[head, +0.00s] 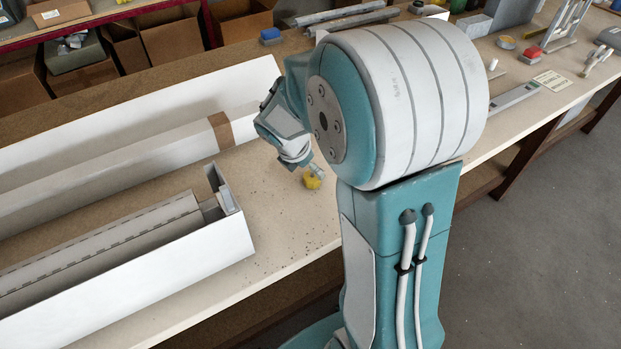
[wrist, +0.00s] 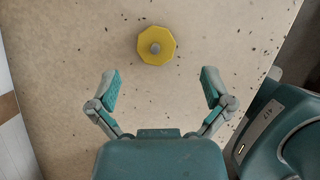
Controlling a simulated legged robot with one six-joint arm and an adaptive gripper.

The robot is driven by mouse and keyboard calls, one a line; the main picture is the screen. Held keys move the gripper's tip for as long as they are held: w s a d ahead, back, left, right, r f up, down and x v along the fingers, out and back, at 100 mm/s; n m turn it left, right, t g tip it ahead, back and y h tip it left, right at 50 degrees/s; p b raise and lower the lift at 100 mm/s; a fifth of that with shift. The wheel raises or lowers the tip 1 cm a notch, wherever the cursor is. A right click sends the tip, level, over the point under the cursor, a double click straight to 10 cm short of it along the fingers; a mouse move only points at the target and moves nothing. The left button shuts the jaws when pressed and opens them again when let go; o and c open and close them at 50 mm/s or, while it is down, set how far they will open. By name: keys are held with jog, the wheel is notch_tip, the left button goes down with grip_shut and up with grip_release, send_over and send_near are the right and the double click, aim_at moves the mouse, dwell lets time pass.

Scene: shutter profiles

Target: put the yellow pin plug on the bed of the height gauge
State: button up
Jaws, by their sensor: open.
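The yellow pin plug (wrist: 157,45) stands on the bench top in the wrist view, an eight-sided yellow piece with a grey round pin at its centre. It also shows in the head view (head: 312,181), just below my gripper and partly covered by it. My gripper (wrist: 160,88) is open and empty, with its two fingers spread wide. In the wrist picture the plug lies beyond the fingertips, near the middle between them. A flat grey metal piece (head: 514,97) with a slot lies on the bench to the right; I cannot tell whether it is the height gauge.
Long white boxes with profiles (head: 125,240) fill the bench at left. My arm hides the middle of the bench. Dark specks dot the bench around the plug.

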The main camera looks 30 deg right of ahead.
aim_at(312, 176)
jog(key=x, duration=0.5)
jog(key=shift+w+f, duration=0.3)
jog(key=shift+f, duration=0.05)
jog(key=c, duration=1.3)
jog(key=shift+r, duration=0.15)
jog(key=shift+r, duration=0.3)
notch_tip(312, 176, up, 3)
jog(key=shift+f, duration=0.15)
jog(key=shift+s+a+r, duration=0.65)
jog(key=shift+s+r, duration=0.95)
jog(key=shift+s, duration=0.65)
jog(key=shift+s+a+r, duration=0.65)
jog(key=shift+s+r, duration=0.9)
jog(key=shift+s, duration=0.75)
jog(key=shift+s+a+r, duration=0.7)
jog(key=shift+s+r, duration=0.9)
jog(key=shift+s, duration=0.65)
